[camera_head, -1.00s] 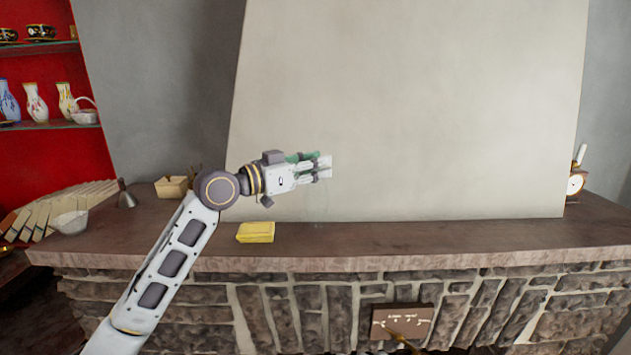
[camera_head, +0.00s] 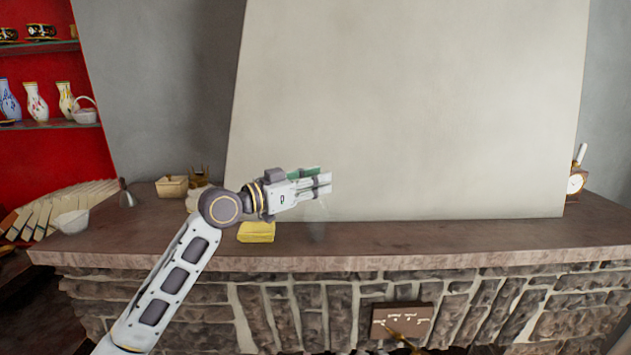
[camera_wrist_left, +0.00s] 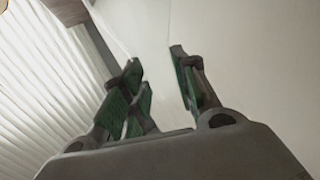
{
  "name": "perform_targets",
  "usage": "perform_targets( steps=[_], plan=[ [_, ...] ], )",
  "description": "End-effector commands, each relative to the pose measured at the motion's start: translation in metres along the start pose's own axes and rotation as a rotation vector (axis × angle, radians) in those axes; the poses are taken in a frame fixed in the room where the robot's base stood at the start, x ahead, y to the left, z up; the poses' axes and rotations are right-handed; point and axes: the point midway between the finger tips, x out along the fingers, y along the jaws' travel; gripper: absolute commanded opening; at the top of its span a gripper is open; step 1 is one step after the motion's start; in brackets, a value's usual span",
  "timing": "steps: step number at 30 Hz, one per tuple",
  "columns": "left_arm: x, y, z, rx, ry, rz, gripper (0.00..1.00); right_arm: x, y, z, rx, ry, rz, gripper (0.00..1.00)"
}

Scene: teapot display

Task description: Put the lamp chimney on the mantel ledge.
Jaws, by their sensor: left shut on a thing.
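My left gripper (camera_head: 326,185) is above the mantel ledge (camera_head: 420,237), in front of the pale chimney breast. It is shut on the lamp chimney (camera_head: 321,207), a clear glass piece that shows only as a faint streak below the fingers. Its lower end is too faint to tell whether it touches the ledge. In the left wrist view, the green-padded fingers (camera_wrist_left: 160,85) stand apart with the nearly invisible glass between them. My right gripper is not in view.
A yellow block (camera_head: 256,232) lies on the ledge just below my left wrist. A small box (camera_head: 172,187), a metal funnel (camera_head: 126,195) and a white bowl (camera_head: 72,221) stand to the left. A clock (camera_head: 575,184) stands far right. The ledge between is clear.

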Motion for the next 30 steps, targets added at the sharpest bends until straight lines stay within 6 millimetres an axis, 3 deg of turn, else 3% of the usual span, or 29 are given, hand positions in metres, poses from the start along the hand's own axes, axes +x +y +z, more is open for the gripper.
perform_targets(
  steps=[12, 13, 17, 30],
  plan=[
    [0.0, 0.0, 0.0036, 0.0, 0.001, 0.0, 0.0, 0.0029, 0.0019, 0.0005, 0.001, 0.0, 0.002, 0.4],
    [0.0, 0.0, 0.0032, 0.0, 0.0, 0.0, 0.33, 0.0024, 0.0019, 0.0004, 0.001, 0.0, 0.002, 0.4],
    [0.0001, 0.0, 0.0029, 0.0, 0.0, 0.0, 0.5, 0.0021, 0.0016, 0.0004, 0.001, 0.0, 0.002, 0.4],
    [0.0001, 0.0, 0.0011, 0.0, 0.001, 0.0, 0.51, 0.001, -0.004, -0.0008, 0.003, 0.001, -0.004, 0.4]
  ],
)
